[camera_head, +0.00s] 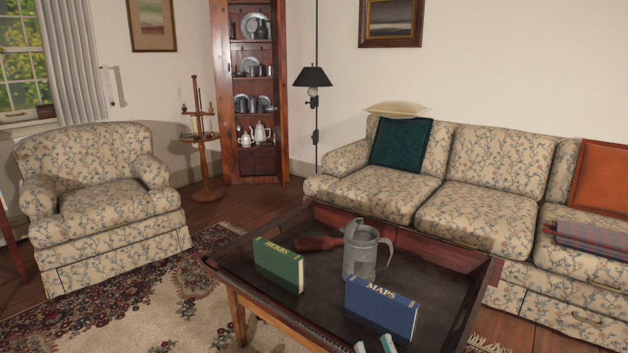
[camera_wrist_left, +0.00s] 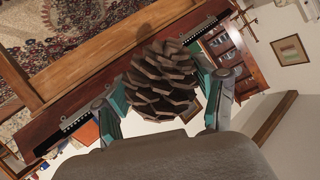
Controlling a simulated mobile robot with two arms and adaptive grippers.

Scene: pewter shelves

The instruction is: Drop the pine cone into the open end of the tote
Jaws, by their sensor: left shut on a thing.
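A brown pine cone (camera_wrist_left: 163,88) with thick layered scales is in the middle of the left wrist view. My left gripper (camera_wrist_left: 161,80) is shut on it, with a teal-padded finger on either side. The left gripper does not show in the head view. My right gripper (camera_head: 375,345) shows only as two fingertips at the bottom edge of the head view. They are apart with nothing visible between them, near the front of the dark tray-topped table. I cannot make out a tote in either view.
The table (camera_head: 320,274) holds a green book (camera_head: 279,265), a blue book (camera_head: 381,308), a pewter pitcher (camera_head: 361,255) and a reddish-brown wooden object (camera_head: 318,243). A floral sofa (camera_head: 478,210) stands behind it. An armchair (camera_head: 100,205) is at left, with rug between.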

